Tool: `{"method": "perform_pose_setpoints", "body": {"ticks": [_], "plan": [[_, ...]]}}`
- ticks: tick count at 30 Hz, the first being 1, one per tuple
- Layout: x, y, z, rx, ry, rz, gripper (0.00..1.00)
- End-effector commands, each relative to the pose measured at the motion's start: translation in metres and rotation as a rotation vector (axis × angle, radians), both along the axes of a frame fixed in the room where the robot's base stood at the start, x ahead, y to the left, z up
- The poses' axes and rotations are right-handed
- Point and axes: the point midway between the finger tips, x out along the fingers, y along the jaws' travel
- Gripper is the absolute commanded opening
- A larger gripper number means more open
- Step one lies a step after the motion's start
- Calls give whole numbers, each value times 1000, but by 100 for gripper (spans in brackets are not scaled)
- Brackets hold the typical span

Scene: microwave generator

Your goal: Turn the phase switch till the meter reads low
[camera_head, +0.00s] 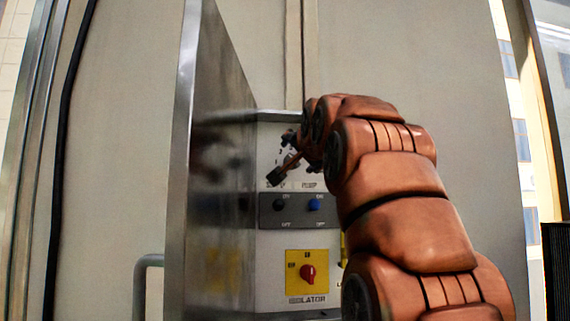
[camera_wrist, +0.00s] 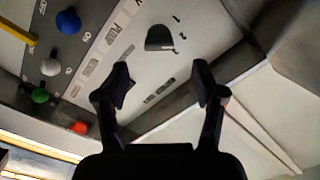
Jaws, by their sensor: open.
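A dark rotary knob (camera_wrist: 160,38) with a pointer sits on a pale panel in the wrist view, with the digits 1 and 2 beside it. It appears to be the phase switch, though no readable label confirms this. My gripper (camera_wrist: 161,75) is open and empty, its two fingers apart, with the knob showing ahead of the gap between the tips. In the head view my gripper (camera_head: 283,157) is at the upper part of the panel and covers the knob there. I cannot make out a meter in either view.
Below, a dark strip holds a black knob (camera_head: 279,205) and a blue knob (camera_head: 314,204). A red isolator knob (camera_head: 307,273) sits on a yellow plate. An open metal door (camera_head: 215,160) stands close left of my gripper.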

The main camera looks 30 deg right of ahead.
Motion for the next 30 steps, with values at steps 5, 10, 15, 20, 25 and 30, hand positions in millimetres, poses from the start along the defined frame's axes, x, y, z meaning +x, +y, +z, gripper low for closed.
{"method": "perform_pose_setpoints", "body": {"ticks": [5,10,15,20,25,30], "plan": [[7,-7,1,0,-1,-6,69],[25,-16,1,1,3,-8,69],[47,-24,1,2,4,-7,69],[64,-30,0,2,5,-5,69],[71,-33,-1,1,3,-4,69],[71,-32,-1,1,2,-4,69]]}}
